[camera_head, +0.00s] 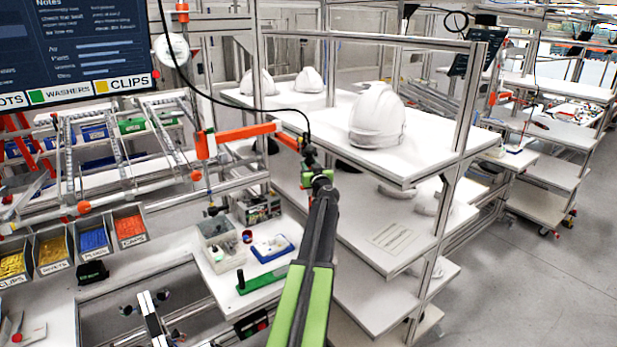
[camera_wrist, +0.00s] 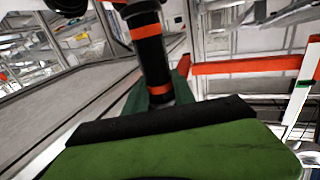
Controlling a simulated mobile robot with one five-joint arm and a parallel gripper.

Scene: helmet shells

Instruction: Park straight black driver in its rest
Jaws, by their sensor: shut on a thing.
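The straight black driver (camera_wrist: 150,50) is a black cylinder with orange bands. It stands close in front of my gripper (camera_wrist: 160,108) in the wrist view, slightly tilted. In the head view the driver (camera_head: 308,150) hangs upright at the end of a dark cable, in front of the shelf. My gripper (camera_head: 316,175) is shut on the driver's body; the far finger is mostly hidden behind it. I cannot make out for certain which item is the driver's rest. A green bar with a short upright post (camera_head: 262,283) lies on the bench below and left of my gripper.
An orange horizontal arm (camera_head: 245,132) is just left of the driver. A white shelf (camera_head: 345,160) with white helmet shells (camera_head: 377,117) is close on the right. Labelled bins (camera_head: 92,238), a clear box (camera_head: 220,250) and a blue-edged tray (camera_head: 270,248) are at lower left.

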